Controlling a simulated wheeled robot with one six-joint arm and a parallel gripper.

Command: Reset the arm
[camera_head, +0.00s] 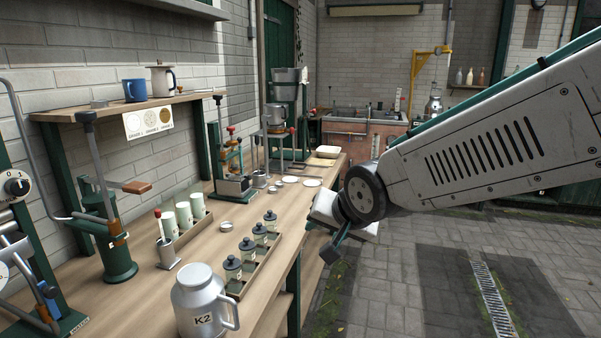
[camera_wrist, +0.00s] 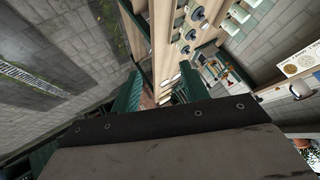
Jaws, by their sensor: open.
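My arm (camera_head: 490,140) reaches in from the right in the head view, its light grey link sloping down to a dark round joint. My gripper (camera_head: 322,238) hangs beside the front edge of the wooden bench (camera_head: 215,240), partly hidden by the wrist. In the wrist view, the two green fingers of my gripper (camera_wrist: 160,90) stand apart with nothing between them. The bench edge and the floor lie beyond them.
A metal jug marked K2 (camera_head: 203,305) stands at the bench's near end. Several lidded jars (camera_head: 247,248) sit in a tray near the front edge. A green press (camera_head: 233,180) stands further back. The paved floor (camera_head: 400,280) right of the bench is clear.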

